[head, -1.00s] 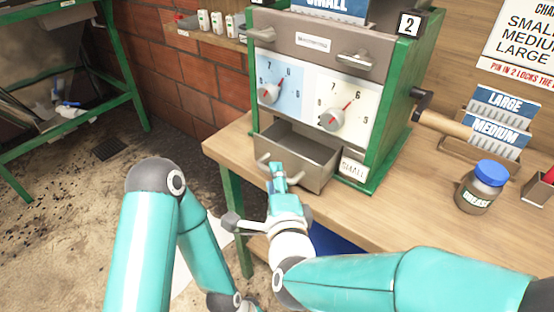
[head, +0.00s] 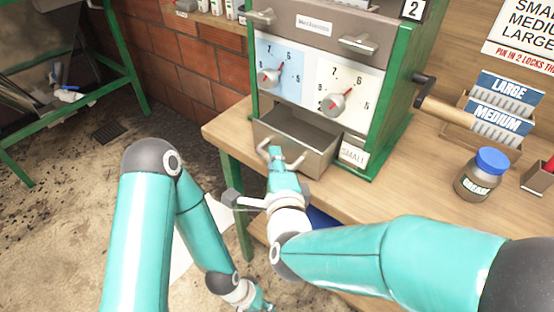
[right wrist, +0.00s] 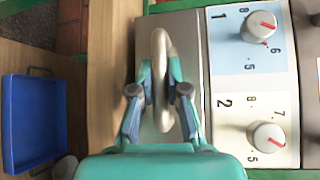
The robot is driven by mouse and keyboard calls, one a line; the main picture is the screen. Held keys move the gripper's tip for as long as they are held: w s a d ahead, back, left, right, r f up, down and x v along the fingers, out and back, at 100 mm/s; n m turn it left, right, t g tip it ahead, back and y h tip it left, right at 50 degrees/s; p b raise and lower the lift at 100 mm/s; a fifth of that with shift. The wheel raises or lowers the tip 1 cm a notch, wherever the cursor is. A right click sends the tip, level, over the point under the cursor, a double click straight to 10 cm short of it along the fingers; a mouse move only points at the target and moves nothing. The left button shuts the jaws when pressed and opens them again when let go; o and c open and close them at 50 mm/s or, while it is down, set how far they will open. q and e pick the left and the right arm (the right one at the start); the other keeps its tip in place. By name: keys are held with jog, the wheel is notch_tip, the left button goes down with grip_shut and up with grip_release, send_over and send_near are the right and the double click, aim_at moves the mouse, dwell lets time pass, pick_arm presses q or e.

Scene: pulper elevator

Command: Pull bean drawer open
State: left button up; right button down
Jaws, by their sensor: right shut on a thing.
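The grey bean drawer (head: 317,163) stands out from the bottom of the green-framed machine, below the two dials, and its open top shows an empty-looking inside. My right gripper (head: 274,158) is at the drawer's front, shut on its curved metal handle (head: 297,160). In the right wrist view the handle (right wrist: 159,45) passes between the two fingers of the right gripper (right wrist: 162,92). My left gripper (head: 263,304) hangs low at the bottom edge of the head view, small and partly cut off, far from the drawer.
A SMALL label (head: 353,154) stands right of the drawer. The wooden bench (head: 400,195) carries a grease jar (head: 477,175) and a rack with LARGE and MEDIUM plates (head: 496,122). A blue bin (right wrist: 33,122) shows at left in the right wrist view. A green-framed stand (head: 118,60) is at far left.

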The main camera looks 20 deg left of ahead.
jog(key=shift+f, duration=0.1)
jog(key=shift+s+f, duration=0.1)
jog(key=shift+s+a+b, duration=0.2)
jog(key=shift+s+b, duration=0.35)
jog(key=shift+s+a+b, duration=0.2)
jog(key=shift+s+b, duration=0.3)
pick_arm(q)
jog(key=shift+s+f, duration=0.25)
jog(key=shift+f, duration=0.3)
jog(key=shift+s+f, duration=0.25)
jog(key=shift+f, duration=0.3)
pick_arm(e)
jog(key=shift+w, duration=0.15)
jog(key=c, duration=1.2)
grip_release()
jog(key=shift+o, duration=0.2)
jog(key=shift+r, duration=0.2)
